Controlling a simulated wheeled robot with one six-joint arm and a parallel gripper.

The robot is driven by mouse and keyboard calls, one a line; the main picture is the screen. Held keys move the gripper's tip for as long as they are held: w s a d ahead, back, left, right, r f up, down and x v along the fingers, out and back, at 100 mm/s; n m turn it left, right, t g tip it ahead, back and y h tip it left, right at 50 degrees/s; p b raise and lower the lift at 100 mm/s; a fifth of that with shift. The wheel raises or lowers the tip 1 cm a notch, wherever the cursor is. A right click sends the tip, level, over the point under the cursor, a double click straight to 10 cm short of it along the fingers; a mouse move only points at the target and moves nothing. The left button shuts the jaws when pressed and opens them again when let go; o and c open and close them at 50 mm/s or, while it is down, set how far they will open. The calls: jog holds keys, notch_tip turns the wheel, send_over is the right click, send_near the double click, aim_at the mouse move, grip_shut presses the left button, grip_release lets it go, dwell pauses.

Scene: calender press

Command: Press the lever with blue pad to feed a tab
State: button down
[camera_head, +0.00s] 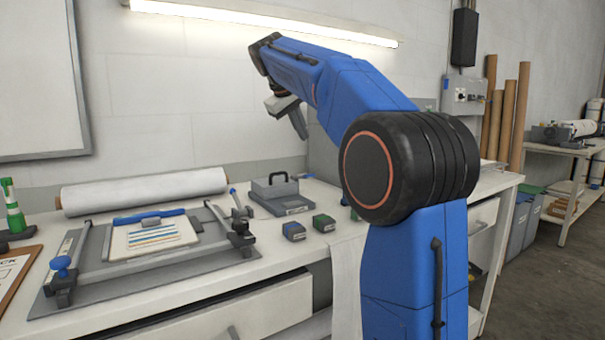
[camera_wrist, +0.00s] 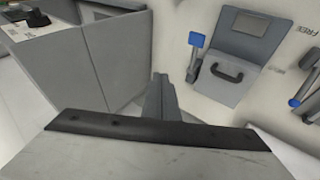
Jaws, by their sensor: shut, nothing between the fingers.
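The lever with the blue pad (camera_wrist: 196,40) stands on the bench in the wrist view, its grey arm running down beside a grey block with a dark handle (camera_wrist: 227,72). My gripper (camera_head: 299,124) hangs above the bench behind the block, pointing down. In the wrist view its fingers (camera_wrist: 160,97) are together and empty, left of the lever and apart from it in the picture. The height gap cannot be judged.
A press frame (camera_head: 130,262) with a paper pad and blue-tipped levers lies on the left. A white roll (camera_head: 145,190) lies behind it. A grey cabinet (camera_wrist: 75,70) rises left of my fingers.

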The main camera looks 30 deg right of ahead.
jog(key=shift+f, duration=0.15)
send_over(302, 177)
jog(key=shift+s+d+f, duration=0.15)
jog(key=shift+f, duration=1.2)
jog(key=shift+s+d+f, duration=0.1)
jog(key=shift+s+f, duration=0.05)
jog(key=shift+f, duration=1.25)
jog(key=shift+s+d+f, duration=0.15)
jog(key=shift+f, duration=1.2)
